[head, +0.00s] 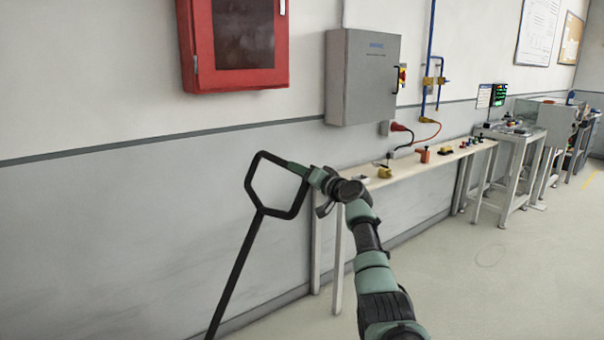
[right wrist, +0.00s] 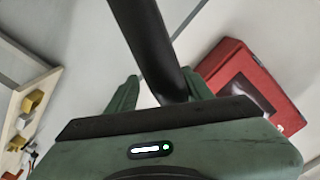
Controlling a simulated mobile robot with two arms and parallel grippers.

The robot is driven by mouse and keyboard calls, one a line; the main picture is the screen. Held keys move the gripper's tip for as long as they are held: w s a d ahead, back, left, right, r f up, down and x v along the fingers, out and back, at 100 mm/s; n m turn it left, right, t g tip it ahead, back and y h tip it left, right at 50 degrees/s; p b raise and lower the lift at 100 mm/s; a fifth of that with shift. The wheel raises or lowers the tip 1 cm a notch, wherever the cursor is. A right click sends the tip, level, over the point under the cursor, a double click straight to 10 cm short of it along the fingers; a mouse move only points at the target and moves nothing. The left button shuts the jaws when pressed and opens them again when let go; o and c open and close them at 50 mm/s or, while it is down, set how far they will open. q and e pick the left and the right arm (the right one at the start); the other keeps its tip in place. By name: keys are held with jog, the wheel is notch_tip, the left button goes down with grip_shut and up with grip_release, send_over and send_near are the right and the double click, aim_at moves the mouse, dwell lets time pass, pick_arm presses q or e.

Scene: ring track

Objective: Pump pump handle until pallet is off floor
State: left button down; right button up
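The pump handle (head: 232,278) is a black bar topped by a hexagonal loop, leaning up and to the right in front of the wall in the head view. My right gripper (head: 296,168) reaches the loop's upper right side. In the right wrist view, the handle's black bar (right wrist: 150,50) runs down between the two green fingers of my right gripper (right wrist: 162,84). Narrow gaps seem to show beside the bar, so the fingers look open around it. The handle's lower end is out of frame. The pallet and my left gripper are not in view.
A red cabinet (head: 237,45) and a grey electrical box (head: 362,78) hang on the wall. A narrow bench (head: 420,160) with small parts stands along the wall behind my right arm, with more workstations (head: 515,140) beyond. The floor at right is clear.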

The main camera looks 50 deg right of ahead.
jog(key=shift+s+d, duration=0.1)
jog(key=p+v, duration=0.1)
jog(key=v, duration=0.7)
dwell(0.4)
jog(key=v, duration=0.8)
jog(key=shift+s+a+p, duration=0.3)
jog(key=shift+s+p, duration=0.05)
dwell(0.3)
dwell(0.6)
